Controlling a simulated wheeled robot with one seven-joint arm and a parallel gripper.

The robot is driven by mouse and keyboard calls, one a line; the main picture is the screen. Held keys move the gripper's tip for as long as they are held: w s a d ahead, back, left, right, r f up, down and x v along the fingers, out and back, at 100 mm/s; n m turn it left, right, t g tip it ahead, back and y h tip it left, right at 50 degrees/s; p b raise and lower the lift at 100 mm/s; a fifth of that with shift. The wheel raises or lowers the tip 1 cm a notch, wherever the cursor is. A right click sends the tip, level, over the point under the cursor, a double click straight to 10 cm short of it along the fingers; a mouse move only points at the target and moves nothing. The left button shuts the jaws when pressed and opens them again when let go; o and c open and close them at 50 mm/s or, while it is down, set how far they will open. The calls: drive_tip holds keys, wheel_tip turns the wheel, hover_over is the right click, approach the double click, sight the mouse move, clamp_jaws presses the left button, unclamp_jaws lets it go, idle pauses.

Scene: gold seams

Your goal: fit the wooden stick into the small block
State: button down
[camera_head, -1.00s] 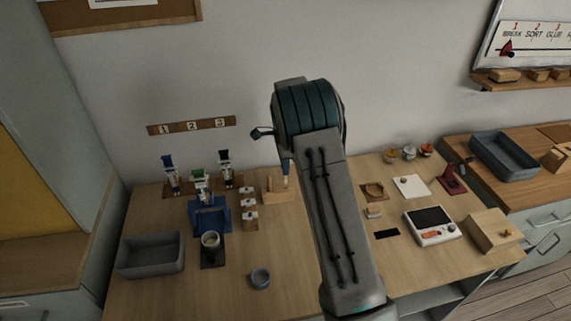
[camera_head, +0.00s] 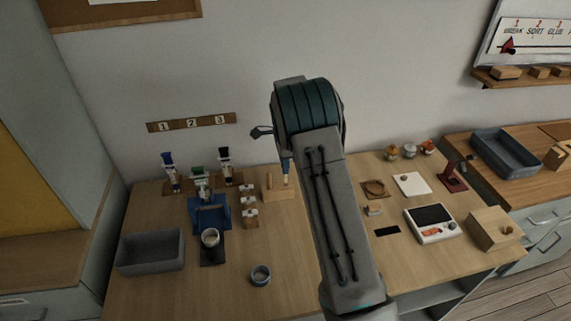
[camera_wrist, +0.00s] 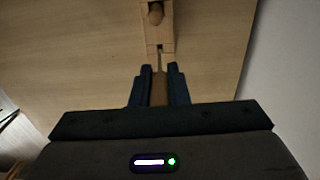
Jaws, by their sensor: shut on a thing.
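The small block (camera_head: 278,194) is pale wood and lies on the bench near the wall, left of my arm. A short rounded peg stands at its left end in the head view. In the wrist view the block (camera_wrist: 154,36) is just beyond my fingertips, with the round-topped peg and a small notch at its near end. My gripper (camera_head: 287,168) is shut on the wooden stick (camera_wrist: 158,90), which lies between the two dark fingers. The stick's pale tip (camera_head: 286,180) points down at the block's right end. I cannot tell whether the tip touches the block.
A scale (camera_head: 436,224) is right of my arm. The wall is close behind.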

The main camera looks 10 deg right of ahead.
sight(285, 183)
drive_tip(key=shift+f+b, duration=1.8)
drive_tip(key=shift+f, duration=0.95)
idle(1.9)
drive_tip(key=c, duration=1.3)
unclamp_jaws()
drive_tip(key=shift+r, duration=0.1)
drive_tip(key=shift+r+p, duration=1.55)
drive_tip(key=shift+r, duration=0.9)
drive_tip(key=shift+r, duration=0.1)
wheel_tip(285, 183, up, 14)
drive_tip(key=shift+f+b, duration=0.2)
drive_tip(key=shift+b, duration=0.8)
